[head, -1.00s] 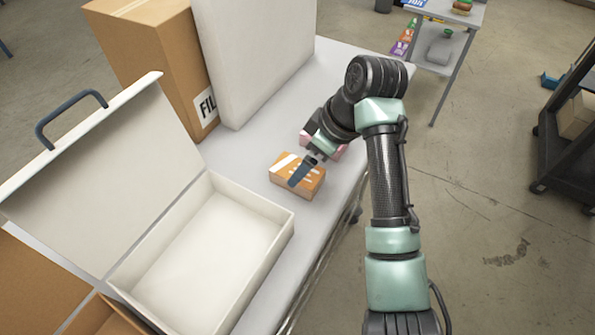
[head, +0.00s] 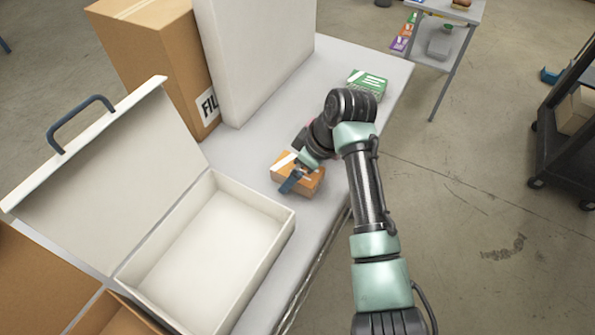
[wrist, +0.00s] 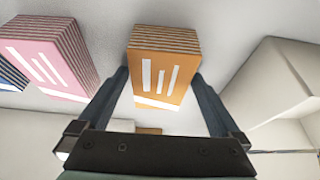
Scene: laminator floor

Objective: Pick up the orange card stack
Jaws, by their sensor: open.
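The orange card stack (head: 312,184) lies on the grey table, right of the open white case. In the head view my gripper (head: 291,182) is over it and hides part of its top. In the wrist view the orange stack (wrist: 163,64) shows ahead, with white bars on its face. My gripper (wrist: 162,82) is open there, one dark finger at the stack's left side and one at its right. Whether the fingers touch the stack I cannot tell.
A pink card stack (wrist: 47,62) and a blue one (wrist: 10,74) lie left in the wrist view. A green stack (head: 367,83) lies at the table's far end. The open white case (head: 283,214) is empty. A white panel (head: 255,60) and cardboard box (head: 150,70) stand behind.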

